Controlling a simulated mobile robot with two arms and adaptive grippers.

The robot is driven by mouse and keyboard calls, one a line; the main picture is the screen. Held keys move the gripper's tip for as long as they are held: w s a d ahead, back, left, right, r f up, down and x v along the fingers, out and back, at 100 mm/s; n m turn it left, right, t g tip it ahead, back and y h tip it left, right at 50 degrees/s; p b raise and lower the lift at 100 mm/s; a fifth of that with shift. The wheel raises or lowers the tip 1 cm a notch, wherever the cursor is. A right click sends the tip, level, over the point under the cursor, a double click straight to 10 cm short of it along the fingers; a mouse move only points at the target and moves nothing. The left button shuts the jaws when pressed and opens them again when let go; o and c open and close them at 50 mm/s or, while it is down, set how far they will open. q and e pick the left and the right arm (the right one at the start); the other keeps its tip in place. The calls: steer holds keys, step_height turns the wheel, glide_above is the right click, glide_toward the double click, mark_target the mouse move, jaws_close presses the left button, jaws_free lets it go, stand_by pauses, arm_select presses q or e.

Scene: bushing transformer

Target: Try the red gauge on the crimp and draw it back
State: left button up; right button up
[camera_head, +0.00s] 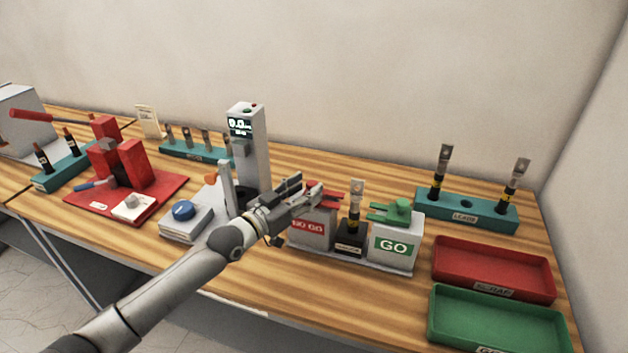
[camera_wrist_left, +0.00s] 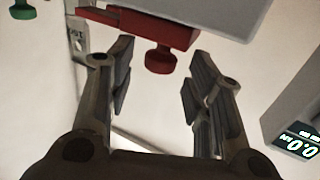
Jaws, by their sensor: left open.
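The red gauge (camera_head: 324,197) rests on the white NO GO block (camera_head: 312,230). It also shows in the left wrist view (camera_wrist_left: 150,35), its round red knob (camera_wrist_left: 158,58) close to the gap between my fingers. My left gripper (camera_head: 315,188) is open and empty beside the red gauge; its fingers also show in the left wrist view (camera_wrist_left: 157,85). A lead with a metal lug (camera_head: 356,198) stands upright in the black holder (camera_head: 351,240) between the NO GO and GO blocks. The crimp is on this lead. My right gripper is not in view.
The green gauge (camera_head: 398,211) sits on the GO block (camera_head: 394,243). A tall grey tester (camera_head: 248,150) stands left of my gripper. A teal lead rack (camera_head: 467,212), red tray (camera_head: 495,269) and green tray (camera_head: 497,322) are at right. A red press (camera_head: 120,165) is at left.

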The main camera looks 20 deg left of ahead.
mark_target(309, 187)
arm_select(q)
steer(key=x, duration=0.2)
steer(key=shift+w+d+r, duration=0.1)
steer(key=shift+w+d, duration=0.05)
steer(key=shift+w, duration=0.15)
steer(key=shift+w+d, duration=0.1)
steer(key=shift+w, duration=0.2)
steer(key=shift+c, duration=0.4)
steer(key=shift+s, duration=0.1)
steer(key=c, duration=0.7)
steer(key=shift+c, duration=1.3)
jaws_close()
steer(key=shift+d, duration=0.1)
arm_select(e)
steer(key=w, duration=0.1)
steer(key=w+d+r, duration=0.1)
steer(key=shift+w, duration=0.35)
